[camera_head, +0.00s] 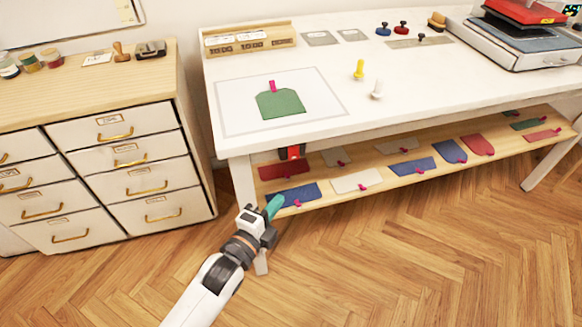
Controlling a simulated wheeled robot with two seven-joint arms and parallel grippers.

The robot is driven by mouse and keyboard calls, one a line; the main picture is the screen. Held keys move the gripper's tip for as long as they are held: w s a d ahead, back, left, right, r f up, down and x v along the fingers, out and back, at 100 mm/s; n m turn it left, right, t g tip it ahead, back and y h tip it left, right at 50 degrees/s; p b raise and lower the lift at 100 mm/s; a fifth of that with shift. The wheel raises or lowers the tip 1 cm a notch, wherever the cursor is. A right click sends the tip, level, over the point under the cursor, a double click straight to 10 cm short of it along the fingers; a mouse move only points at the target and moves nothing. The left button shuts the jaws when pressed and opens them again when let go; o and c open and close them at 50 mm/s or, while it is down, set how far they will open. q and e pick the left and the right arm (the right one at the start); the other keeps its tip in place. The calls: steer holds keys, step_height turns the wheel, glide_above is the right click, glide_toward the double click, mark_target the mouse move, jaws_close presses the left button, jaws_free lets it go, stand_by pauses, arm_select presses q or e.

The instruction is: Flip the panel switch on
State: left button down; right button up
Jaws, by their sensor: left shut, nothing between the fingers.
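A small dark box with a red face (291,153), which looks like the panel switch, sits just under the front edge of the white table, near its left end. Its on or off position is too small to tell. My left gripper (273,207) is below it and slightly left, in front of the lower shelf. Its teal fingertips are together with nothing between them, and they point up and right, apart from the switch. My right gripper is not in view.
The white table (420,95) holds a green fabric piece on a sheet, pins and a red press (525,12). The wooden lower shelf (400,171) carries several coloured fabric pieces. A drawer cabinet (150,90) stands left. The parquet floor in front is clear.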

arm_select(q)
glide_toward(296, 158)
steer(key=w+d, duration=0.2)
steer(key=d, duration=0.3)
steer(key=w, duration=0.1)
steer(key=w+a, duration=0.1)
steer(key=w, duration=0.1)
steer(key=shift+w+a+f, duration=0.2)
steer(key=shift+a+f, duration=0.05)
steer(key=shift+f, duration=0.1)
steer(key=shift+w+a+f+b, duration=0.15)
steer(key=shift+w+f+b, duration=0.15)
steer(key=shift+b, duration=0.55)
steer(key=shift+r, duration=0.25)
steer(key=shift+s+f+p, duration=0.1)
steer(key=shift+p, duration=0.2)
